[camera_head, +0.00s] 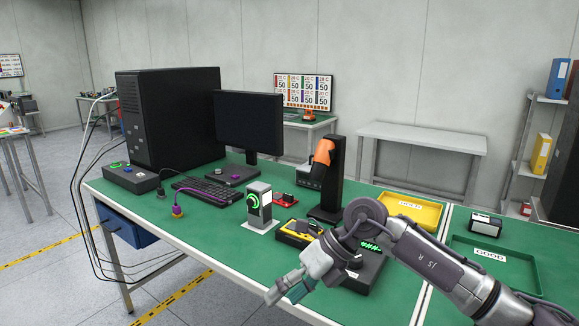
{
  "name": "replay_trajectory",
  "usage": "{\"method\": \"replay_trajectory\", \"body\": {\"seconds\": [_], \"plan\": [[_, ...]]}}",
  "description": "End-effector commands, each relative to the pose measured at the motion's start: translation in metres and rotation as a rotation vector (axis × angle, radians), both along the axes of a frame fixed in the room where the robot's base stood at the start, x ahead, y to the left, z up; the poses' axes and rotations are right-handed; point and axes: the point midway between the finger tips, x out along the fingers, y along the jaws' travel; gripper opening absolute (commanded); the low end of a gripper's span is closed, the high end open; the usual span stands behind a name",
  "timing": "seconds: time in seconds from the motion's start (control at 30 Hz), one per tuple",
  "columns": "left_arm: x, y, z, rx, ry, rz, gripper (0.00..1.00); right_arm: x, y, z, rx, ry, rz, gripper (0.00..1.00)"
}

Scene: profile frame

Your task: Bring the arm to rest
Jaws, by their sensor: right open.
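My right arm comes in from the lower right, its links grey and purple-grey. My right gripper (287,289) is open and empty, above the front edge of the green-topped workbench (190,232). It points down and to the left. The wrist hides part of a dark device with green lit characters (369,262). My left arm and left gripper are not in the picture.
Near the gripper stand a yellow-black meter (298,234) and a small device with a green ring (259,204). An orange scanner (322,152) sits on a black stand. A yellow tray (436,211) and a green tray (532,272) lie right.

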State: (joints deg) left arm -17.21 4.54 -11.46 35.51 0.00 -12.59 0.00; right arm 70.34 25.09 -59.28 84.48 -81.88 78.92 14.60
Motion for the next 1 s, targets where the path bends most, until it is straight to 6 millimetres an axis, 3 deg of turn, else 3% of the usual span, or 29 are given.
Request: {"method": "replay_trajectory", "body": {"seconds": [0.07,0.1,0.2,0.27,0.33,0.43,0.57,0.67,0.8,0.9,0.97,1.0], "plan": [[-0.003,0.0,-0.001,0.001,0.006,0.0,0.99,-0.025,0.045,0.004,0.246,0.056,0.004,0.67],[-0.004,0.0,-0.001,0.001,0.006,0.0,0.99,-0.037,0.065,0.015,0.4,0.092,-0.016,0.67],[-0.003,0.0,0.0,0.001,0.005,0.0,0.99,-0.052,0.093,0.056,0.79,0.204,-0.136,0.67],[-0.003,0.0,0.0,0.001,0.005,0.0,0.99,-0.05,0.091,0.08,1.004,0.284,-0.253,0.67],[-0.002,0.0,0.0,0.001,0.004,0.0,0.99,-0.038,0.074,0.098,1.227,0.385,-0.427,0.67],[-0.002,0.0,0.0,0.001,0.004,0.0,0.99,-0.013,0.027,0.098,1.485,0.542,-0.743,0.67],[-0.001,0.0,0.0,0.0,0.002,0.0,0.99,0.009,-0.051,0.047,1.679,0.753,-1.234,0.67],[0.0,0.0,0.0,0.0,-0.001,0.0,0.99,0.003,-0.1,-0.012,1.708,0.892,-1.594,0.67],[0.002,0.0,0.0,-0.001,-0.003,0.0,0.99,-0.034,-0.151,-0.096,1.62,1.056,-2.056,0.67],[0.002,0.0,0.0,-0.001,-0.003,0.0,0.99,-0.076,-0.175,-0.148,1.49,1.151,-2.345,0.67],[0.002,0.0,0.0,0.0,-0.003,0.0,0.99,-0.101,-0.184,-0.171,1.404,1.197,-2.484,0.67],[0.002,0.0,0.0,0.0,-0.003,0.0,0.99,-0.117,-0.188,-0.183,-1.347,-1.223,2.56,0.67]]}}
